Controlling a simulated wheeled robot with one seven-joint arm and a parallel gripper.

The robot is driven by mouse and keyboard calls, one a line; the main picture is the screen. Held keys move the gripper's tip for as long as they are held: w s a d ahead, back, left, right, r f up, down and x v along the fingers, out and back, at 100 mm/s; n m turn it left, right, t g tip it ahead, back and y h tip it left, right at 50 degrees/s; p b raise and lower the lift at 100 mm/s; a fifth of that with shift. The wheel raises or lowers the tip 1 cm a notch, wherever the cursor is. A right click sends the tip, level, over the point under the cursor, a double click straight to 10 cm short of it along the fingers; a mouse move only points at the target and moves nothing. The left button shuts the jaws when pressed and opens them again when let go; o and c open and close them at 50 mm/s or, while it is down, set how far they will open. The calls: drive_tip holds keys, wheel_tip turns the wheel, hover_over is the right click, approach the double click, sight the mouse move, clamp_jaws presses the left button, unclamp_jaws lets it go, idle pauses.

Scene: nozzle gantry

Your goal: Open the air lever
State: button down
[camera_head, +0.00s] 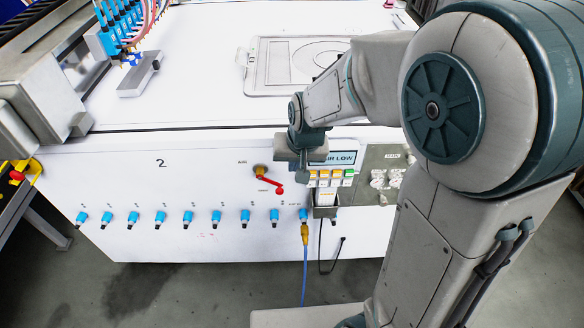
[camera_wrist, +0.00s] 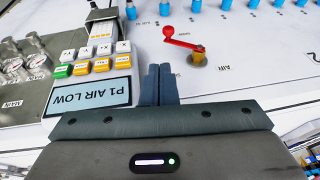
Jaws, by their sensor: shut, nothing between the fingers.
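The air lever is a small red handle (camera_head: 271,185) on a brass fitting (camera_head: 260,170) on the white front panel, left of my gripper. In the head view the handle slopes down to the right from the fitting, with a red knob at its end. In the wrist view the red lever (camera_wrist: 182,42) and its brass base (camera_wrist: 198,58) lie above and right of my fingers, apart from them. My gripper (camera_wrist: 159,70) is shut and empty, with its two dark fingers together. In the head view my wrist partly hides the fingers.
A display reading P1 AIR LOW (camera_wrist: 90,92) and a button block (camera_wrist: 95,62) sit close beside my gripper. Gauges (camera_wrist: 17,68) are on a grey plate. A row of blue fittings (camera_head: 188,217) runs below the lever. A blue hose (camera_head: 304,270) hangs from the panel.

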drive_tip(key=p, duration=0.1)
drive_tip(key=h+p, duration=0.2)
drive_tip(key=p, duration=0.1)
hover_over(279, 188)
drive_tip(key=s, duration=0.1)
wheel_tip(279, 188, down, 10)
drive_tip(key=shift+f, duration=1.1)
drive_tip(key=shift+d, duration=0.1)
drive_tip(key=shift+f+y, duration=0.15)
drive_tip(key=shift+y, duration=0.15)
